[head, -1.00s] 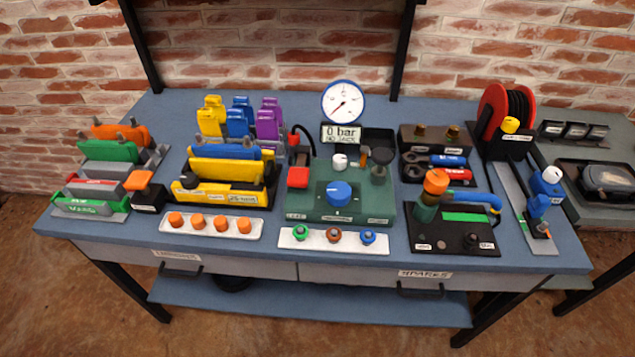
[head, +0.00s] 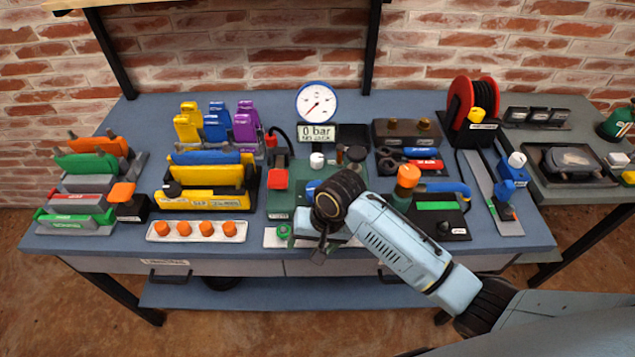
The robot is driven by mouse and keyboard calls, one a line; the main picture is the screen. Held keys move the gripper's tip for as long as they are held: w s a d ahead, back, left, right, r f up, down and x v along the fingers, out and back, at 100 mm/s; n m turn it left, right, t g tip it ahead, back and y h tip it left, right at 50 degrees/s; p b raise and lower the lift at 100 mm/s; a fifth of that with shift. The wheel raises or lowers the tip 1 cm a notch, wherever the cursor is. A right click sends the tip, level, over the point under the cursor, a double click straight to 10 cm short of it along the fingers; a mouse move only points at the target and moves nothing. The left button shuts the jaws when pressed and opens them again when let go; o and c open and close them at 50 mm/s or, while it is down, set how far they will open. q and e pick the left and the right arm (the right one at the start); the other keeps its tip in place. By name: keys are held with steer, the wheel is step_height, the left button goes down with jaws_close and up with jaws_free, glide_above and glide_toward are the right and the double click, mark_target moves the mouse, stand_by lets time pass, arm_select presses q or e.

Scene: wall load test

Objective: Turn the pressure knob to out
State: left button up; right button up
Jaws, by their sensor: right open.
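The pressure knob looks to be the blue knob on the green pump unit (head: 279,204) at the middle of the bench. Only a sliver of the blue knob (head: 312,186) shows; my right arm hides the rest, so its setting cannot be read. The round gauge (head: 317,102) stands behind it, and the display (head: 317,133) below reads 0 bar. My right gripper (head: 318,248) is in front of the green unit, pointing down and open, with its fingers small and partly hidden. I cannot tell whether it touches the knob. My left gripper is not in view.
The workbench (head: 100,246) is crowded. An orange-knob strip (head: 198,230) lies left of the green unit, and a red button (head: 277,179) sits on its left side. An orange-capped tool (head: 408,177) stands right of my wrist. A red reel (head: 472,98) stands at the back right.

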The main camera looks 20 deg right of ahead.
mark_target(317, 189)
steer(key=w+d+r+m+g+h, duration=0.1)
steer(key=w+d+r+m, duration=0.1)
steer(key=w+r+m, duration=0.35)
steer(key=w+d+r+m+h, duration=0.25)
steer(key=w+r, duration=0.45)
steer(key=r, duration=0.4)
steer(key=shift+y, duration=0.45)
step_height(317, 189, down, 13)
steer(key=shift+d+r+b, duration=0.1)
steer(key=shift+d+b, duration=0.05)
steer(key=shift+b, duration=0.35)
steer(key=shift+c, duration=0.3)
